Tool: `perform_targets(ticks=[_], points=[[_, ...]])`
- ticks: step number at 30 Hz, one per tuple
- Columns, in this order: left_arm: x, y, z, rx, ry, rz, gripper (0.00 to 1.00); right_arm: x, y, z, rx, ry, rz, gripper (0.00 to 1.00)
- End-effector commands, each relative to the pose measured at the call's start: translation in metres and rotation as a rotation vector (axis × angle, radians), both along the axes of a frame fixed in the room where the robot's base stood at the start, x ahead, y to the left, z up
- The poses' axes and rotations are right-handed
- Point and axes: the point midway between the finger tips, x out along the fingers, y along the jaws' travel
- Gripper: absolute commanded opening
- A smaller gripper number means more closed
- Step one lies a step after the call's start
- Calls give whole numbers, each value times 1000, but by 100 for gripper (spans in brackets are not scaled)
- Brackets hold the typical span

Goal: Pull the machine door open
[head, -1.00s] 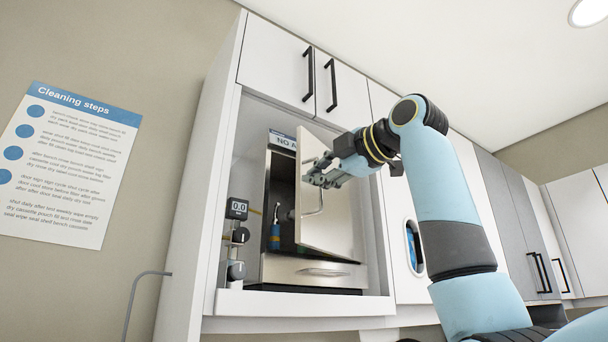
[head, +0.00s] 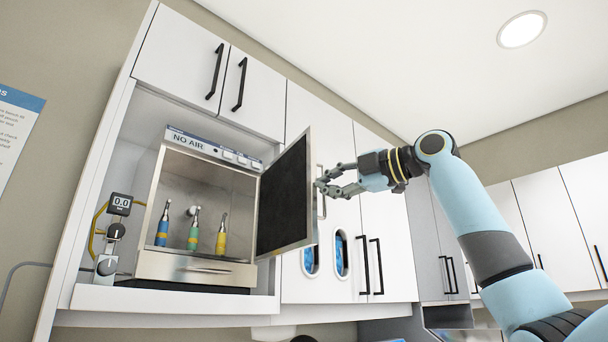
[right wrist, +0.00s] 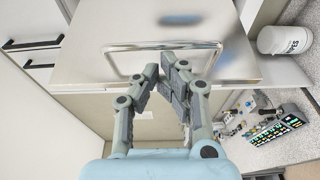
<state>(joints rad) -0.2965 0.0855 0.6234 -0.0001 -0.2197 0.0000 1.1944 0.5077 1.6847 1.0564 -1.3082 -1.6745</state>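The machine is a metal-fronted autoclave (head: 200,268) in a cabinet bay. Its door (head: 285,200) stands wide open to the right, dark inner face toward me. The chamber shows, with several coloured handpieces (head: 193,232) inside. The door's metal bar handle (right wrist: 165,47) lies just ahead of my fingertips in the right wrist view. My right gripper (head: 321,188) is beside the door's outer side, fingers partly spread with a small gap between the tips. In the right wrist view the gripper (right wrist: 159,67) shows nothing clamped between its fingers. My left gripper is out of view.
A gauge with dials (head: 118,206) stands left of the machine. Closed white cabinets with black handles (head: 372,265) lie right of the door. In the wrist view, a white tub (right wrist: 285,40) and a small panel (right wrist: 275,130) sit on a counter.

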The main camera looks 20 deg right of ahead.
Motion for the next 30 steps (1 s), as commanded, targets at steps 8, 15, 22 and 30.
perform_targets(ticks=[8,15,22,30], points=[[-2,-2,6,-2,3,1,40,9,-37,1,3,-1,-2,0],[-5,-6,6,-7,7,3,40,12,-47,1,2,-2,0,0],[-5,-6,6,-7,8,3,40,12,-48,1,2,-3,1,0],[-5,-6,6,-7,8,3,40,12,-47,1,1,-2,1,0]])
